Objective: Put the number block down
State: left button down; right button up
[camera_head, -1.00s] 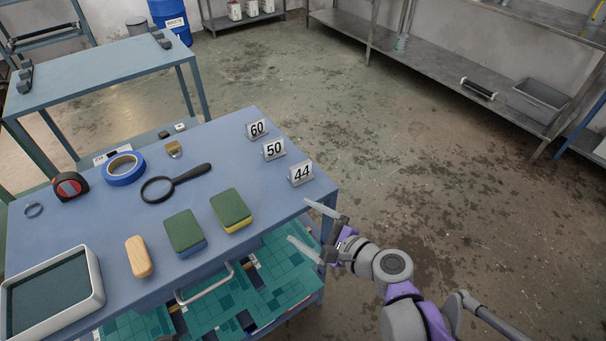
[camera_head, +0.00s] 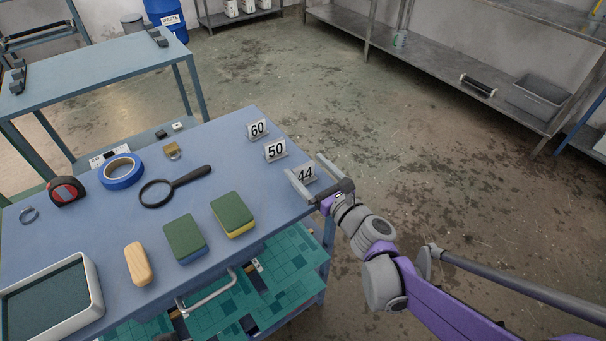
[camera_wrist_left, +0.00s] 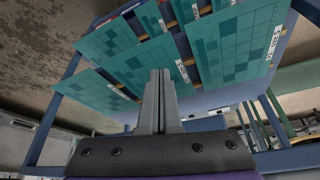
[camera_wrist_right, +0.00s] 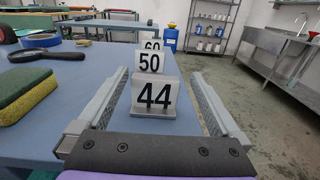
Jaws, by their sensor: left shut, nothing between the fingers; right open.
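The number block 44 (camera_head: 305,174) stands upright near the right edge of the blue table (camera_head: 90,225). My right gripper (camera_head: 307,172) is open, with one finger on either side of this block. In the right wrist view the 44 block (camera_wrist_right: 155,97) stands between the open fingers (camera_wrist_right: 160,95), with a gap visible on each side. Number blocks 50 (camera_head: 275,150) and 60 (camera_head: 257,129) stand behind it in a row. My left gripper (camera_wrist_left: 159,100) shows only in the left wrist view, shut and empty, under green patterned plates (camera_wrist_left: 235,45).
Two sponges (camera_head: 232,214), a wooden block (camera_head: 138,264), a magnifying glass (camera_head: 172,186), blue tape (camera_head: 121,171), a tape measure (camera_head: 66,191), a padlock (camera_head: 172,151) and a white-rimmed tray (camera_head: 98,295) lie on the table. Floor to the right is clear.

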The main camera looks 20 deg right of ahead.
aim_at(302, 165)
jog(key=x, duration=0.5)
jog(key=shift+s+a+f, duration=0.1)
jog(key=shift+s+a, duration=0.05)
jog(key=shift+a, duration=0.1)
jog(key=shift+s, duration=0.1)
jog(key=shift+c, duration=0.3)
jog(key=c, duration=1.5)
